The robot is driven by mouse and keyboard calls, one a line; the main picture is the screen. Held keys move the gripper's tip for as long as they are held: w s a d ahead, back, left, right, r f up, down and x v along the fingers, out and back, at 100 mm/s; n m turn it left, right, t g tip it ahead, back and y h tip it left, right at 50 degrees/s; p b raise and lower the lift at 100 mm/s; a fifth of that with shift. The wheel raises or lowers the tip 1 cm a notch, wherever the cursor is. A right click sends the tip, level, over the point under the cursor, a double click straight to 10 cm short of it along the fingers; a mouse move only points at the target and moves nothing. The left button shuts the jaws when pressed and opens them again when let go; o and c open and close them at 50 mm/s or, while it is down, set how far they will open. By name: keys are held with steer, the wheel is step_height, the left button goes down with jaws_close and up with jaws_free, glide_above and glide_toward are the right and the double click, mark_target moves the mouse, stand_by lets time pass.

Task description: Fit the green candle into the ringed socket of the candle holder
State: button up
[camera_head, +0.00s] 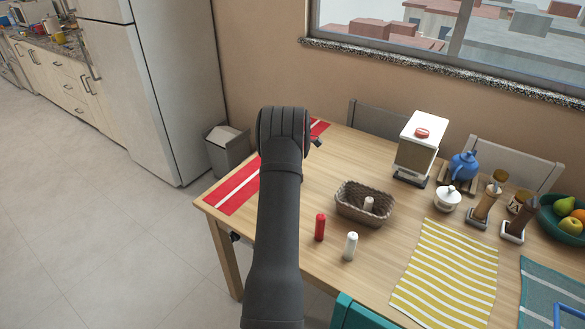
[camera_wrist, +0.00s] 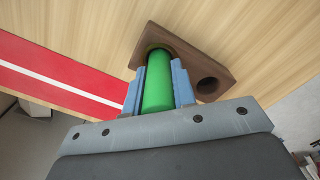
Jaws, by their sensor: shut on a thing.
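The green candle (camera_wrist: 158,90) is in the wrist view, between the blue fingers of my gripper (camera_wrist: 158,88), which is shut on it. The candle holder (camera_wrist: 191,62) is a brown block on the wooden table. One round socket (camera_wrist: 208,86) on its right is open and empty. The candle's far end lines up with the other socket, at the holder's left part. I cannot tell whether the end is inside that socket or just above it. A ring around a socket is not clear to see. In the head view my arm hides candle and holder.
A red-and-white striped runner (camera_wrist: 55,75) lies left of the holder. In the head view, a red bottle-shaped object (camera_head: 320,227), a white one (camera_head: 351,247) and a wicker basket (camera_head: 350,212) stand right of my arm. A dispenser (camera_head: 416,150) stands farther back.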

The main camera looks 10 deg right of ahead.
steer(key=shift+f, duration=0.2)
steer(key=o, duration=1)
steer(key=shift+f, duration=0.1)
step_height(320, 180, up, 12)
steer(key=shift+r, duration=0.2)
steer(key=shift+f, duration=0.1)
steer(key=shift+f, duration=4.3)
